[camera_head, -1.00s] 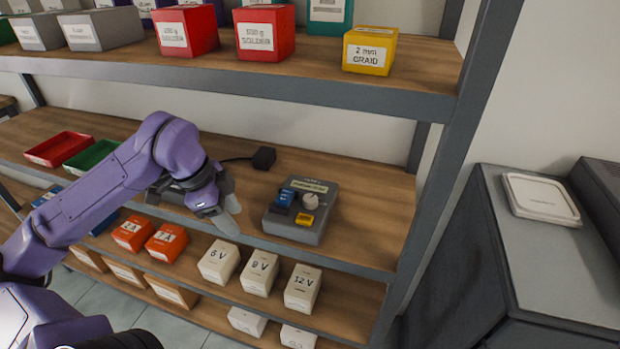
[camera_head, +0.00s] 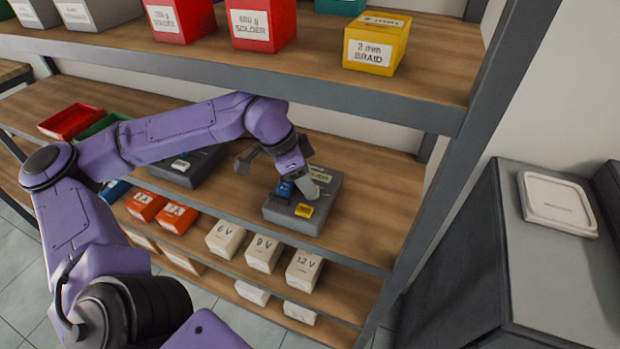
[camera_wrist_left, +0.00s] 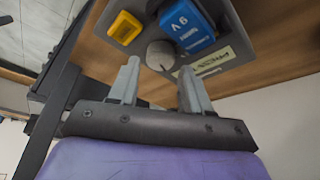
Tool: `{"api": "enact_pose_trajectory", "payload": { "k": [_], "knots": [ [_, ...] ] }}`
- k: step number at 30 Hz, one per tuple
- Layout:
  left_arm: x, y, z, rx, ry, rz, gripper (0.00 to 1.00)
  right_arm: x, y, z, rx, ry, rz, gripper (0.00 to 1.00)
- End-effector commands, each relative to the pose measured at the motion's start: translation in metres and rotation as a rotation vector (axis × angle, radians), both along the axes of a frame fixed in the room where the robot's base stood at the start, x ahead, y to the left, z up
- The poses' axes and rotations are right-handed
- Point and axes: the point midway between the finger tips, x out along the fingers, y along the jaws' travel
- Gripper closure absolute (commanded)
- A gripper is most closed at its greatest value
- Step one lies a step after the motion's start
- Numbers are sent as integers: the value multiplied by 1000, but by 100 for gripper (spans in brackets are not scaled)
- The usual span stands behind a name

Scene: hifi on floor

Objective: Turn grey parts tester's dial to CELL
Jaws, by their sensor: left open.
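The grey parts tester (camera_head: 292,222) sits on the middle shelf near its right end. A blue block (camera_head: 284,189) and a yellow block (camera_head: 304,210) are on its top. In the left wrist view the blue block (camera_wrist_left: 186,27) reads 9 V, and the round grey dial (camera_wrist_left: 160,54) stands beside it. My left gripper (camera_head: 312,186) is over the tester and covers the dial in the head view. In the wrist view the gripper (camera_wrist_left: 159,68) is open, with the dial just ahead between its fingertips. I cannot read the dial's setting. My right gripper is out of view.
The upper shelf (camera_head: 300,82) overhangs the tester, with red boxes and a yellow braid box (camera_head: 376,42) on it. Another dark grey device (camera_head: 188,172) lies left of the tester. White boxes (camera_head: 263,253) stand on the shelf below. Bare shelf (camera_head: 375,205) shows right of the tester.

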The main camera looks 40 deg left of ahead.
Motion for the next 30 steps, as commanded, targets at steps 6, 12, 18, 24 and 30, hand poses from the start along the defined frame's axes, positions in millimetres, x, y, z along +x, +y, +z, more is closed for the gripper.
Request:
{"api": "enact_pose_trajectory", "payload": {
  "k": [6,12,18,24,30],
  "knots": [
    [7,-7,-23,1,1,-3,52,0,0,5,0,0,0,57],
    [8,-7,-25,0,-3,-2,52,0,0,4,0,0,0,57],
    [8,-7,-25,1,-2,-3,93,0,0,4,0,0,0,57],
    [8,-7,-24,1,-2,-8,93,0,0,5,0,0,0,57],
    [9,-6,-23,1,-2,-61,93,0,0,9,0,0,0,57]
  ]
}}
